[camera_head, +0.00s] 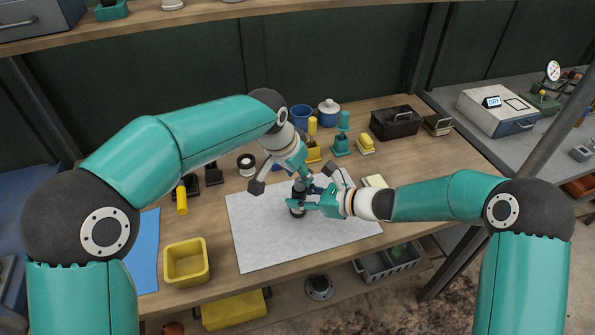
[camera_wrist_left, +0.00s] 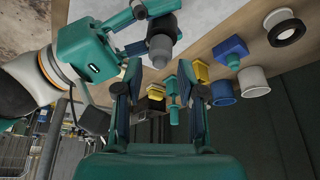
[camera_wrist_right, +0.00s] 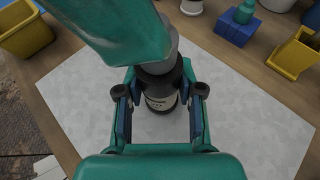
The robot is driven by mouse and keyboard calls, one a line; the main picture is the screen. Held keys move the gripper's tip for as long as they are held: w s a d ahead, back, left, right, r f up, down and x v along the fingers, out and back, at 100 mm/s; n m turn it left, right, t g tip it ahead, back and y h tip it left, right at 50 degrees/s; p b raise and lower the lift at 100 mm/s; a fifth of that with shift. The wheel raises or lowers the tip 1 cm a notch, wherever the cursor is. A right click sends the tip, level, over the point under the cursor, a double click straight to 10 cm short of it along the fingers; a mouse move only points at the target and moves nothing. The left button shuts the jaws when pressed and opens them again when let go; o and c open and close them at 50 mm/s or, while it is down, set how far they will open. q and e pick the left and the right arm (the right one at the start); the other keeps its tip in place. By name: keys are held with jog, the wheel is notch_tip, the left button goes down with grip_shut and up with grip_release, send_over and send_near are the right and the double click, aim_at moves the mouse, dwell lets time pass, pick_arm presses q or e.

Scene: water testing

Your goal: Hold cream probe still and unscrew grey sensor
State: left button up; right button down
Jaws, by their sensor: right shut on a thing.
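The probe is a dark upright cylinder with a cream label (camera_wrist_right: 160,102) and stands over the white mat (camera_head: 255,225). My right gripper (camera_wrist_right: 162,92) is shut on its dark body, with a finger on each side. The grey sensor (camera_wrist_left: 160,46) is the grey end on top of the probe; in the right wrist view my left arm partly hides it. My left gripper (camera_wrist_left: 158,76) is open and empty, and its fingers are close to the grey sensor but not around it. In the head view both grippers crowd around the probe (camera_head: 298,194) and partly hide it.
A yellow bin (camera_head: 187,272) stands at the front left beside a blue sheet (camera_head: 148,245). The mat's left part is clear.

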aim_at(297, 179)
pick_arm(q)
jog(key=m, duration=0.2)
jog(key=m+g+h, duration=0.1)
jog(key=m, duration=0.3)
jog(key=shift+w+a+g, duration=0.1)
jog(key=shift+w+g, duration=0.15)
jog(key=shift+g, duration=0.15)
jog(key=m, duration=0.2)
jog(key=m+g, duration=0.1)
jog(key=m, duration=0.1)
jog(key=m+g, duration=0.1)
jog(key=shift+w+f+m+h, duration=0.1)
jog(key=shift+w+m+h, duration=0.2)
jog(key=shift+m, duration=0.1)
jog(key=shift+s, duration=0.15)
jog(key=shift+f, duration=1.45)
